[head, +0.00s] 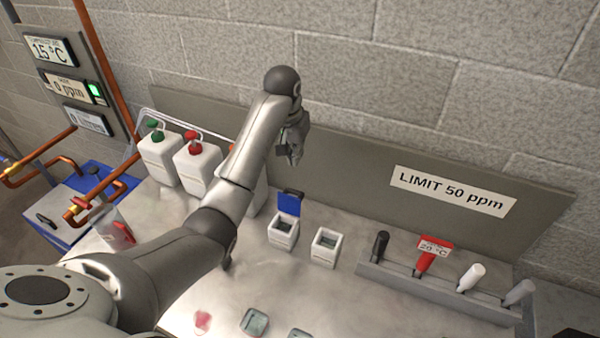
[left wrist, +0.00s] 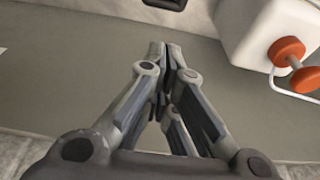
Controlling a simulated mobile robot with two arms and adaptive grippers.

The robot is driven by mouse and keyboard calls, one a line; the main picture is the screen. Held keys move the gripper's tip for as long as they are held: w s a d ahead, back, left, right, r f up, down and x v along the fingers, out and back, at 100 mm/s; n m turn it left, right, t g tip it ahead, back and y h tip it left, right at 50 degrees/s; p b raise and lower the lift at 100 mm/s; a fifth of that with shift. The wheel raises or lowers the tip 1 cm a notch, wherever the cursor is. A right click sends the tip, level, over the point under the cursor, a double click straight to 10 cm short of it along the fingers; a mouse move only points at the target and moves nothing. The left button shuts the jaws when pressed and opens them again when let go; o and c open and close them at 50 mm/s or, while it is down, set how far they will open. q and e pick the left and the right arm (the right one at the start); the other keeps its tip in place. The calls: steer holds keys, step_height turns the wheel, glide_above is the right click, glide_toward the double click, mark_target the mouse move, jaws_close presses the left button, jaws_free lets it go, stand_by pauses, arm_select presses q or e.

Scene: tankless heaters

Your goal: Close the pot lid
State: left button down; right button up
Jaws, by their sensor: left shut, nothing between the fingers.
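A small white pot (head: 283,236) stands on the worktop near the centre of the head view. Its blue lid (head: 289,204) stands upright at the pot's back edge, open, with a black handle on top. My left gripper (head: 293,158) is above and behind the lid, near the back panel, apart from it and empty. In the left wrist view the fingertips of my left gripper (left wrist: 165,48) are together. A dark part at the top edge of that view is cut off, and I cannot tell what it is. My right gripper is not in view.
A second white pot (head: 326,247), open at the top, stands just right. White jugs with green (head: 157,158) and red (head: 196,160) caps stand left, partly behind my arm. A rack (head: 440,294) with several handled items is at right. The grey panel (head: 360,180) runs behind.

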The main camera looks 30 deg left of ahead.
arm_select(q)
steer(key=p, duration=0.2)
glide_above(293, 190)
steer(key=w, duration=0.2)
steer(key=s+x, duration=0.1)
steer(key=x, duration=0.4)
steer(key=s+f+p, duration=0.1)
steer(key=f, duration=0.1)
steer(key=s+f+p, duration=0.1)
steer(key=p, duration=0.1)
steer(key=shift+s+f+p, duration=0.15)
steer(key=shift+f+p, duration=0.15)
steer(key=shift+f, duration=0.1)
steer(key=shift+s, duration=0.3)
steer(key=shift+d+f, duration=0.1)
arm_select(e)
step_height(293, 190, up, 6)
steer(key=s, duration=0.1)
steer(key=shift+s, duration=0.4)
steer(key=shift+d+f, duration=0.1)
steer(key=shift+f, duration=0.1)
